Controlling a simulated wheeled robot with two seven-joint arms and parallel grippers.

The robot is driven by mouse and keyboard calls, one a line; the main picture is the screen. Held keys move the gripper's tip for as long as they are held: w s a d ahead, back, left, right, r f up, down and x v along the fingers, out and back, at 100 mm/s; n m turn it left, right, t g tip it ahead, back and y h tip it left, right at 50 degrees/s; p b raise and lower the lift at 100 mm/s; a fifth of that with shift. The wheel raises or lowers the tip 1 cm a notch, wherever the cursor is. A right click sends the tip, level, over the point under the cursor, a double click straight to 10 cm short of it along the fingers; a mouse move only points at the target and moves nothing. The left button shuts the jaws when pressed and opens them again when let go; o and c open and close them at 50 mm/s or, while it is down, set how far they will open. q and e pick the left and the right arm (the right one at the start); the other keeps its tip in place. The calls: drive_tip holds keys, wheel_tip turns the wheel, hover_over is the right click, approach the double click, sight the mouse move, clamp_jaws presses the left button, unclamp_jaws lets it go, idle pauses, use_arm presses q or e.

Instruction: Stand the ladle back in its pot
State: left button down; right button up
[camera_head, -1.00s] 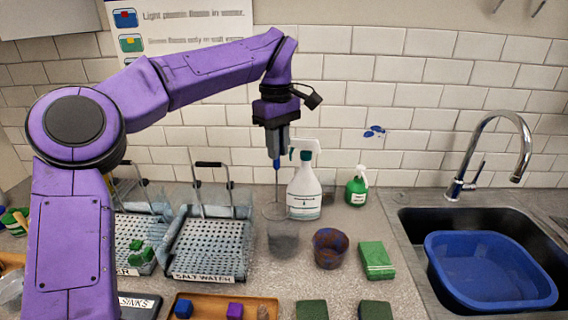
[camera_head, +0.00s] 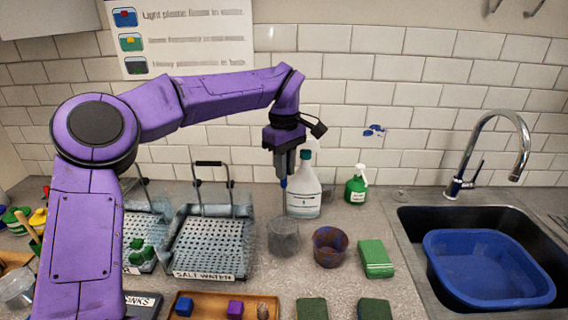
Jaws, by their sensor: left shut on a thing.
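My left gripper (camera_head: 284,172) hangs above the counter in front of the white spray bottle, fingers pointing down. It is shut on the ladle (camera_head: 283,184); the blue end of its handle shows just below the fingers. A thin shaft runs straight down from there, faint against the bottle. The grey see-through pot (camera_head: 283,239) stands upright on the counter directly below. The ladle's lower end seems to be inside the pot, but its bowl is too faint to make out. My right gripper is out of view.
The white spray bottle (camera_head: 305,190) stands close behind the pot. A brown-blue mottled cup (camera_head: 330,247) is close at right, with a green sponge (camera_head: 376,258) beyond it. The wire-handled salt water tray (camera_head: 211,246) is at left. A sink with a blue basin (camera_head: 489,268) is far right.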

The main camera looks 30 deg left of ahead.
use_arm(q)
drive_tip(key=c, duration=1.1)
unclamp_jaws()
drive_tip(key=shift+f, duration=0.1)
wheel_tip(320, 180, up, 13)
drive_tip(key=shift+a+r+p, duration=0.1)
drive_tip(key=shift+r+p, duration=0.05)
drive_tip(key=shift+p, duration=1.05)
